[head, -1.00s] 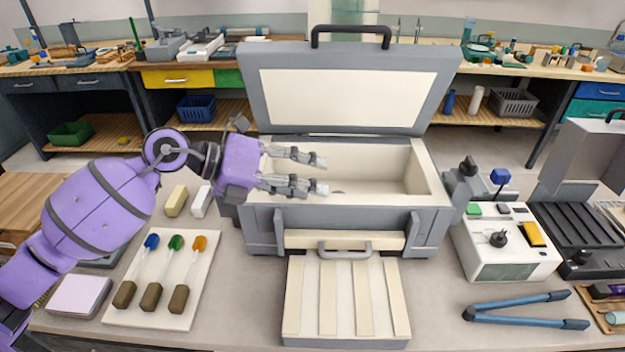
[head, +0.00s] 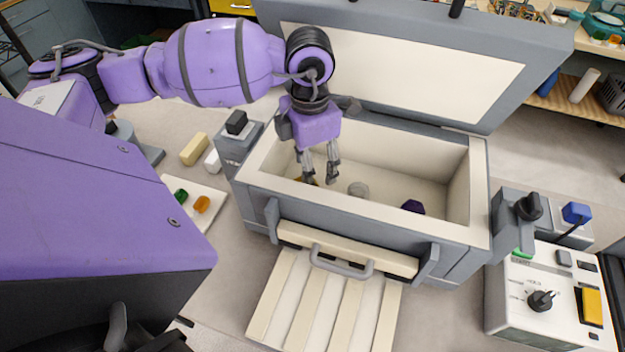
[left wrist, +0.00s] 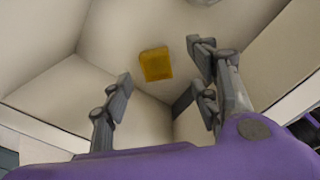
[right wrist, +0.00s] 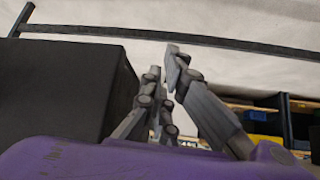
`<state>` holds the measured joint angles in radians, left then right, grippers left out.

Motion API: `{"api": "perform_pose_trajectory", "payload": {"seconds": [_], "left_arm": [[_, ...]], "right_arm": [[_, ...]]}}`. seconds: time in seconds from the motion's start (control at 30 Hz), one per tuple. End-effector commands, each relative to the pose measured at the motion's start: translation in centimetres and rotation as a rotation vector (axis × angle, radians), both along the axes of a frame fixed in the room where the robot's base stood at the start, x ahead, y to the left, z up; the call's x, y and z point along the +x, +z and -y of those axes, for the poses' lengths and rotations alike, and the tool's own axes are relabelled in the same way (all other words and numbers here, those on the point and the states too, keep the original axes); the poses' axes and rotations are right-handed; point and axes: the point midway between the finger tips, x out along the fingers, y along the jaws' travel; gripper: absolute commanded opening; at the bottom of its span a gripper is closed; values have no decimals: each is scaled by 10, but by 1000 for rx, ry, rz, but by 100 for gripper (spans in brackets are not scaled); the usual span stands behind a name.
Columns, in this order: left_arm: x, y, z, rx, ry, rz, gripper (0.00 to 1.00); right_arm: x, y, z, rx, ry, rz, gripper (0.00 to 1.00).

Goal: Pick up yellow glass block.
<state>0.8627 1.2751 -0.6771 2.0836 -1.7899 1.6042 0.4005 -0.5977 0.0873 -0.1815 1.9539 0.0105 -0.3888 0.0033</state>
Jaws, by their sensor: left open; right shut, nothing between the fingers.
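The yellow glass block (left wrist: 156,64) lies on the pale floor of the open box, near a corner, in the left wrist view. In the head view only a small yellowish part (head: 313,181) shows beside my left fingers. My left gripper (head: 319,176) points down into the left part of the box, open and empty. In the left wrist view its fingers (left wrist: 158,88) stand on either side of the block's line of sight, with the block apart from them. My right gripper (right wrist: 168,72) is shut and empty, away from the box, in the right wrist view.
The grey box (head: 375,212) has cream walls around my left gripper and a raised lid (head: 420,75) behind. A pale round piece (head: 358,189) and a dark purple piece (head: 413,207) lie inside. A control unit (head: 545,295) stands at right.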

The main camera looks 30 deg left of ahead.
Motion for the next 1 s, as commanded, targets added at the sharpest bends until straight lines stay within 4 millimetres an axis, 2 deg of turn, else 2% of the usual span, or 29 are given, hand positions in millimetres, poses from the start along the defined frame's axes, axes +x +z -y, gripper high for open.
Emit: {"api": "perform_pose_trajectory", "payload": {"seconds": [0.4,0.7,1.0], "left_arm": [[-2,-52,-9,-4,1,2,55],[-1,-58,-9,-3,0,3,55],[-1,-58,-9,-4,1,2,16]], "right_arm": [[5,9,-2,4,3,12,0],[5,9,-2,4,3,10,0],[4,9,-2,3,4,10,0]]}}
